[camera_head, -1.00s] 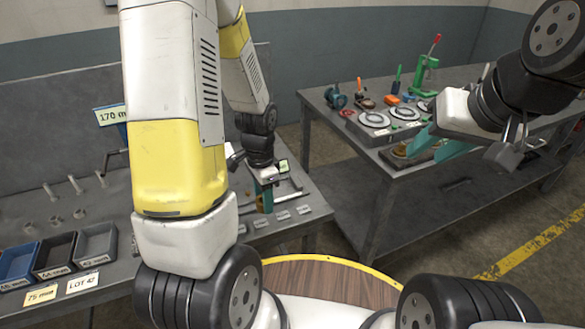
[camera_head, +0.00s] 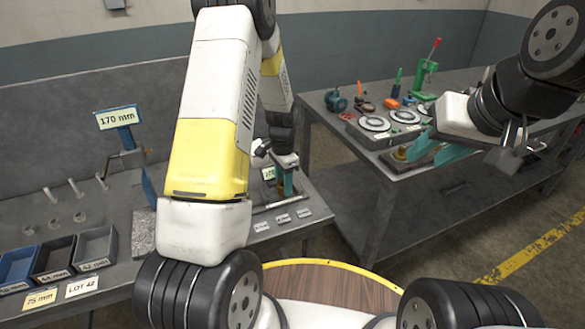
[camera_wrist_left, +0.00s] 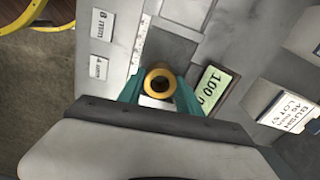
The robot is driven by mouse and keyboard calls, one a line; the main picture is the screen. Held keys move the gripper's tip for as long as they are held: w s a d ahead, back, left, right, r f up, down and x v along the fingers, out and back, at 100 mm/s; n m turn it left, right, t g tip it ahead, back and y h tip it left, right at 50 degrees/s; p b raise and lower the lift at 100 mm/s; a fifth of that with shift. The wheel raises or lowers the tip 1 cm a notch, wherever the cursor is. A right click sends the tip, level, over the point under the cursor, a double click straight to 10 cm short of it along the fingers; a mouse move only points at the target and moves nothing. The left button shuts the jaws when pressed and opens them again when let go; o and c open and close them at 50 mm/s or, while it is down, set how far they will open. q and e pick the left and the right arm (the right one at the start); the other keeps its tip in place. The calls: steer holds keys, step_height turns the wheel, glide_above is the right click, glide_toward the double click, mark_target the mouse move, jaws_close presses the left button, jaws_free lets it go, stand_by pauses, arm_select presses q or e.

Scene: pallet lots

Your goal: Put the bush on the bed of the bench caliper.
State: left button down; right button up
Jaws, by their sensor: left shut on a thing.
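The bush (camera_wrist_left: 160,83) is a brass-coloured ring with a dark bore. In the left wrist view it sits between the teal fingers of my left gripper (camera_wrist_left: 160,92), which is shut on it. In the head view this gripper (camera_head: 286,185) is at the right end of the left bench, with the bush mostly hidden. The bench caliper shows as a green "100.0" display (camera_wrist_left: 212,90) beside the fingers and as a small display (camera_head: 268,173) in the head view. I cannot tell whether the bush touches its bed. My right gripper (camera_head: 436,150) is open over the right table.
Small trays (camera_head: 96,246), pegs and a blue "170 mm" sign (camera_head: 117,119) stand on the left bench. Small labelled blocks (camera_head: 283,218) lie near its front edge. The right table (camera_head: 365,165) holds dials and a green press (camera_head: 424,76).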

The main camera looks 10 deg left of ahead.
arm_select(q)
steer(key=shift+f, duration=0.2)
steer(key=c, duration=0.8)
jaws_free()
steer(key=shift+w+a+r, duration=0.1)
steer(key=shift+r, duration=0.2)
steer(key=s+r+n+t+h, duration=0.15)
steer(key=s+r, duration=0.35)
steer(key=r, duration=0.8)
steer(key=s+r+n+t, duration=0.1)
steer(key=s+r+n, duration=0.25)
steer(key=r, duration=0.95)
steer(key=shift+s+d+r+n+t+h, duration=0.1)
steer(key=shift+s+d+r+n+t, duration=0.55)
steer(key=shift+s, duration=2)
steer(key=shift+s+d+r+n+t+h, duration=0.15)
steer(key=shift+s+r+n+t, duration=0.85)
steer(key=shift+s, duration=1.7)
steer(key=shift+s+d+r+n+t+h, duration=0.15)
steer(key=shift+s+d+r+n, duration=0.3)
steer(key=shift+s+r, duration=1.55)
steer(key=shift+s+a+f, duration=0.1)
steer(key=shift+s+f, duration=0.55)
steer(key=shift+f, duration=0.05)
